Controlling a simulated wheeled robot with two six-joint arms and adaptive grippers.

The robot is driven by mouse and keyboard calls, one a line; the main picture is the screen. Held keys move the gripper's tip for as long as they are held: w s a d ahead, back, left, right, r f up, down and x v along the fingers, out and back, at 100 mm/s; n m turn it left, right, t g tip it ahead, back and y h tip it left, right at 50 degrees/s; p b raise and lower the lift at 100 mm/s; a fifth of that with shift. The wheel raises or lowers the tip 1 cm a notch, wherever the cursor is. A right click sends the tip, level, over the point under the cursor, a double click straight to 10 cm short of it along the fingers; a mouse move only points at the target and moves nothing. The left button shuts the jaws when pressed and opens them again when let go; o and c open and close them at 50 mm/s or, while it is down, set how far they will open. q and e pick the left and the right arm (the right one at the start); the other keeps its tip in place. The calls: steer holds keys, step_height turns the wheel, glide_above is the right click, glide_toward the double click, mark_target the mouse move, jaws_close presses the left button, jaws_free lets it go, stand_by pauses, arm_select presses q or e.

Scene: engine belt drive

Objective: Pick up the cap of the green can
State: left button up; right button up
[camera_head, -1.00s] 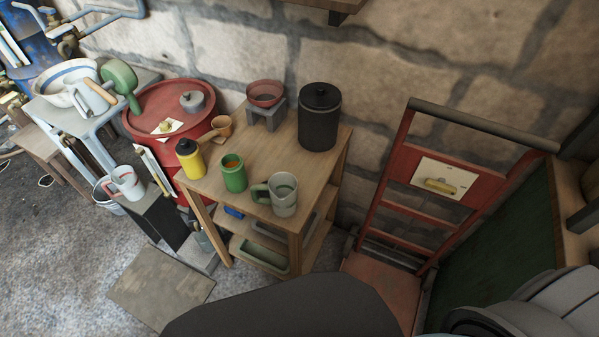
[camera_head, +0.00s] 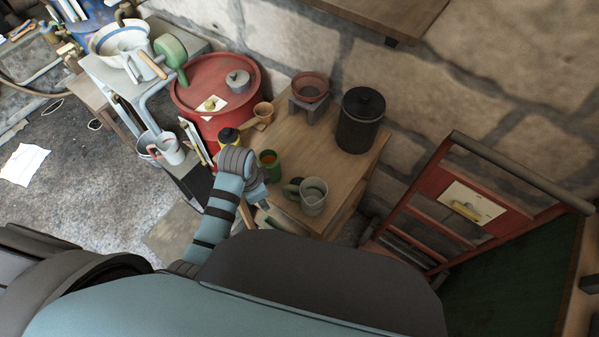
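The green can (camera_head: 269,160) stands upright on the wooden table, with something orange visible inside its open-looking top. I cannot make out a separate cap on it. My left arm reaches in from the lower left, and its gripper (camera_head: 259,196) is just below the green can in the picture, close to the table's front edge. The fingers are small and partly hidden, so I cannot tell their opening or whether they touch anything. My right gripper is not in view.
On the wooden table (camera_head: 335,170) are a grey-green mug (camera_head: 313,197), a black canister (camera_head: 360,121), a red bowl (camera_head: 310,87) on a stand and a small tan cup (camera_head: 264,112). A red barrel (camera_head: 185,92) stands left.

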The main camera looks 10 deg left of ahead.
arm_select(q)
steer(key=w+d+r+m, duration=0.2)
steer(key=w+r+m, duration=0.15)
steer(key=r, duration=0.35)
steer(key=m+g+h, duration=0.1)
steer(key=m+g, duration=0.1)
steer(key=m, duration=0.3)
glide_toward(299, 182)
steer(key=f+b, duration=0.1)
steer(key=f, duration=0.2)
steer(key=f+b, duration=0.1)
steer(key=f, duration=0.2)
steer(key=d+f+b, duration=0.1)
steer(key=f+b, duration=0.1)
steer(key=shift+s+f, duration=0.15)
steer(key=shift+f, duration=0.25)
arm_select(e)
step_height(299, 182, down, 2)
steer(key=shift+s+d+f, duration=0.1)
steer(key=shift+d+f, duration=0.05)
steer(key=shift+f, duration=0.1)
arm_select(q)
steer(key=shift+r, duration=0.1)
steer(key=shift+c, duration=0.5)
steer(key=c, duration=0.5)
